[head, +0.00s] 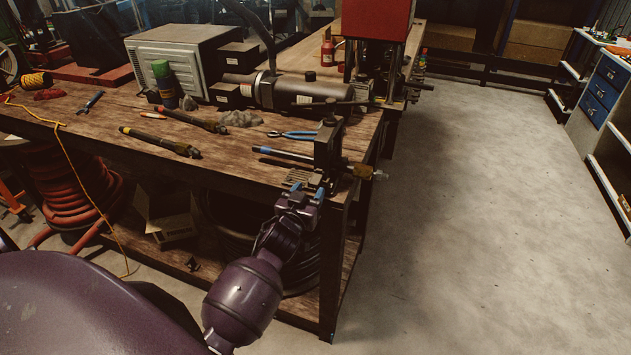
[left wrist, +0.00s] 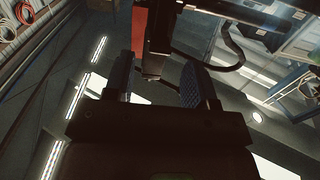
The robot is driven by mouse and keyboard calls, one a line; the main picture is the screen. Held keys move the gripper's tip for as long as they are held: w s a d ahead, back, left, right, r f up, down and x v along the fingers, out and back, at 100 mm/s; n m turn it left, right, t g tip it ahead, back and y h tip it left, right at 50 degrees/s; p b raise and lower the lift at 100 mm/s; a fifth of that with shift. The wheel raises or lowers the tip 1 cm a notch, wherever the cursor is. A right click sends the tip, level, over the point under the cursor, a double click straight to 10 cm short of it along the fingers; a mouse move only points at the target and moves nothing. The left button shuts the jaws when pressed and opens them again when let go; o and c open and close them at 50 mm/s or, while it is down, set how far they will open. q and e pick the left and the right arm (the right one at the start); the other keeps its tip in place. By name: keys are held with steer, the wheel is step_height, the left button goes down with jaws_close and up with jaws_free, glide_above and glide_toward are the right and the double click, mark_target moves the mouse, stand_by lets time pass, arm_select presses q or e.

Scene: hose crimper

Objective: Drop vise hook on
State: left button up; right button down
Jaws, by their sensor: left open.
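A dark vise (head: 327,145) stands at the front right corner of the wooden workbench (head: 240,150). A hose piece with a brass-coloured fitting (head: 362,171) sticks out to its right. My left gripper (head: 306,192) is just below and in front of the vise, at the bench edge, with its blue-padded fingers pointing up. In the left wrist view the fingers (left wrist: 158,85) are apart, with a dark upright part (left wrist: 157,40) above and between them. I cannot tell whether they touch it. I cannot pick out a separate hook. My right gripper is not in view.
Blue-handled pliers (head: 293,135) and dark hose pieces (head: 160,141) lie on the bench. A dark cylindrical machine (head: 305,91) and a red press (head: 376,18) stand behind. A cardboard box (head: 168,222) is on the lower shelf. The floor (head: 480,220) to the right is clear.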

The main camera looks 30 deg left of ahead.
mark_target(313, 185)
arm_select(q)
steer(key=shift+x, duration=2.35)
